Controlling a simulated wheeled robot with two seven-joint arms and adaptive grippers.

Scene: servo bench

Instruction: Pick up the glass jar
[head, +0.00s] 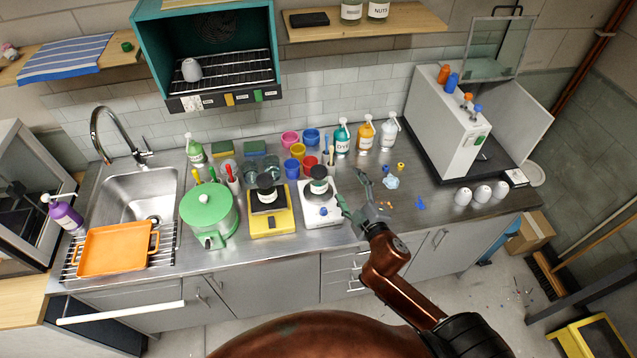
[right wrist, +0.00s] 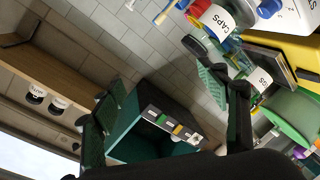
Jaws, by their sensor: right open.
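A glass jar with a dark lid and a label (head: 319,184) stands upright on the white scale (head: 326,213). In the right wrist view its label reads CAPS (right wrist: 217,21). A second lidded jar (head: 267,191) stands on the yellow scale (head: 272,225); it also shows in the right wrist view (right wrist: 262,81). Two more jars, one labelled NUTS (head: 377,11), stand on the upper shelf. My right gripper (head: 351,186) is open and empty, just right of the white scale and apart from the jar in the head view. My left gripper is not in view.
A green lidded pot (head: 209,212) stands left of the scales. Coloured cups (head: 297,151) and pump bottles (head: 365,134) stand behind. A grey machine (head: 452,125) and white cups (head: 481,194) are at the right. Small parts (head: 391,183) lie on the counter.

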